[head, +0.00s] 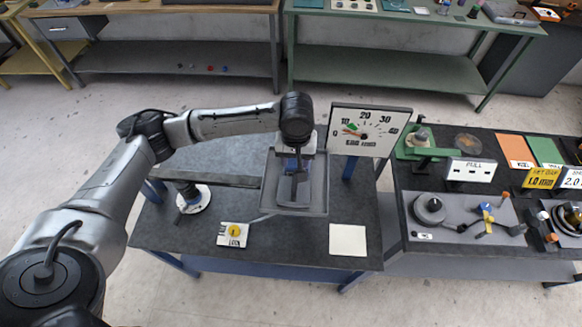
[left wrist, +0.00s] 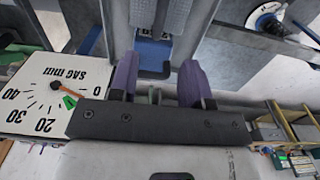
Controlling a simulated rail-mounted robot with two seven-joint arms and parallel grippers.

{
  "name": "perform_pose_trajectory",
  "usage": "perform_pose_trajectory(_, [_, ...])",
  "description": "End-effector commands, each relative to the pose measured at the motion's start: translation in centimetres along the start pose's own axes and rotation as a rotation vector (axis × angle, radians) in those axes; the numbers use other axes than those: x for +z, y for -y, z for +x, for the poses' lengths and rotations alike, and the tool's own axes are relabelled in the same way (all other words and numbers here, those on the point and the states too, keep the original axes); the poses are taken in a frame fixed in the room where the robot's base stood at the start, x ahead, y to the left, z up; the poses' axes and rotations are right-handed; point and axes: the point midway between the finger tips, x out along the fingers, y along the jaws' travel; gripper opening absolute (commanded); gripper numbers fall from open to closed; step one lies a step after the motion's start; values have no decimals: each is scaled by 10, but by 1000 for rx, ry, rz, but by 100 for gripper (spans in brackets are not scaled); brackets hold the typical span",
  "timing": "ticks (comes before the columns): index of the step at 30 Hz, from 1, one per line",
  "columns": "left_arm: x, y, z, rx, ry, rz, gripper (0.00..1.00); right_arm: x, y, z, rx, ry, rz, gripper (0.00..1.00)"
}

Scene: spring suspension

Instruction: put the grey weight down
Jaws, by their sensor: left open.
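My left gripper (head: 297,168) points down over a grey tray-like platform (head: 318,205) on the dark table. In the left wrist view its two purple fingers (left wrist: 157,82) are apart, with nothing clearly held between them. A blue part (left wrist: 152,54) shows beyond the fingertips, below a grey upright. No weight can be clearly made out under the gripper, where the arm hides part of the platform. A round grey piece with a knob (head: 429,208) sits on the right-hand bench; I cannot tell whether it is the grey weight. My right gripper is not in view.
A SAG mm dial (head: 370,129) stands just right of the gripper; it also shows in the left wrist view (left wrist: 48,92). A yellow-knobbed card (head: 233,235) and a blank pale square (head: 348,240) lie at the table's front. Small parts crowd the right bench.

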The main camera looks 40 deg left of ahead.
Motion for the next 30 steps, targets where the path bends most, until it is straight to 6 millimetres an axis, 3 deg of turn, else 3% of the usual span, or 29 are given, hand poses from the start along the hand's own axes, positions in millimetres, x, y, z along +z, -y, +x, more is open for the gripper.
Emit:
perform_pose_trajectory(7, [2, -1, -4, 0, 1, 9, 44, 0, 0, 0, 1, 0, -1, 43])
perform_pose_trajectory(11, [21, -11, 13, 21, 3, 100, 44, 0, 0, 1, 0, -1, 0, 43])
perform_pose_trajectory(14, [52, -25, 38, 66, 2, 245, 44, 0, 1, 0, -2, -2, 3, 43])
perform_pose_trajectory(18, [108, -43, 73, 169, -21, 480, 44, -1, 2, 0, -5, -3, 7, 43])
perform_pose_trajectory(21, [145, -48, 91, 246, -53, 609, 44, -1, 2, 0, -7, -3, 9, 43])
perform_pose_trajectory(26, [194, -39, 110, 337, -130, 739, 44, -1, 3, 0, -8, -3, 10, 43])
perform_pose_trajectory(30, [222, -13, 122, 348, -206, 790, 44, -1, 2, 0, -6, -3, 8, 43])
